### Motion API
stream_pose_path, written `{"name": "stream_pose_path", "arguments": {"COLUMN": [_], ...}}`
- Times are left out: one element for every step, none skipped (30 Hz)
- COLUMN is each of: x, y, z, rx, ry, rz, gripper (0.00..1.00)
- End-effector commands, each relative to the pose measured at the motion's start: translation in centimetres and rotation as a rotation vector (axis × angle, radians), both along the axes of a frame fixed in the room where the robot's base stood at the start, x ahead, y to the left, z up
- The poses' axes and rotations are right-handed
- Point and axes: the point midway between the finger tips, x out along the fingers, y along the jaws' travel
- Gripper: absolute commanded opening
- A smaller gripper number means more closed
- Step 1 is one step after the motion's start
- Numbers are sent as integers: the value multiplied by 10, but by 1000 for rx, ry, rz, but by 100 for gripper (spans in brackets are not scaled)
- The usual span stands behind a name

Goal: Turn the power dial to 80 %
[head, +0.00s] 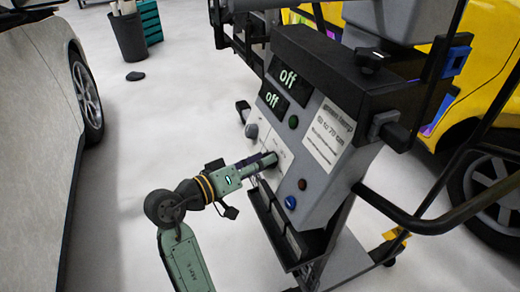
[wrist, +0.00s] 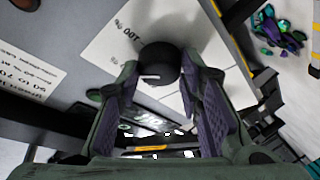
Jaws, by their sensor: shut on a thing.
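The power dial is a dark round knob (wrist: 158,62) with a pale mark on its edge, on a white scale plate (wrist: 113,42) with partly readable print. My gripper (wrist: 160,82) has one finger on each side of it and is shut on it. In the head view, my gripper (head: 268,161) reaches from the left to the front of the grey control box (head: 318,165). There the dial is mostly hidden by the fingertips. I cannot read the dial's setting.
A grey knob (head: 251,131), a green button (head: 293,121), a red button (head: 302,184) and a blue knob (head: 291,202) sit near my gripper. A black cart rail (head: 430,226) is at right. A white car (head: 35,130) and a yellow car (head: 490,110) flank the cart.

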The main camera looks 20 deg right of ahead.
Motion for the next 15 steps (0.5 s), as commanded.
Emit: {"name": "stream_pose_path", "arguments": {"x": [0,-1,-1,-1,0,-1,-1,-1,-1,0,0,0,0,0,0], "y": [0,0,0,0,0,0,0,0,0,0,0,0,0,0,0], "z": [7,6,6,6,6,5,5,5,4,4,4,3,3,3,2], "rx": [-2,-2,-3,-4,-4,-5,-6,-6,-6,-6,-7,-7,-8,-7,-8], "ry": [31,47,68,82,95,111,122,131,142,151,157,164,169,173,176], "rz": [13,18,27,34,39,45,49,53,58,62,65,68,70,72,73], "gripper": [5,5,5,5,5,5,5,5,5,5,5,5,5,5,5]}}
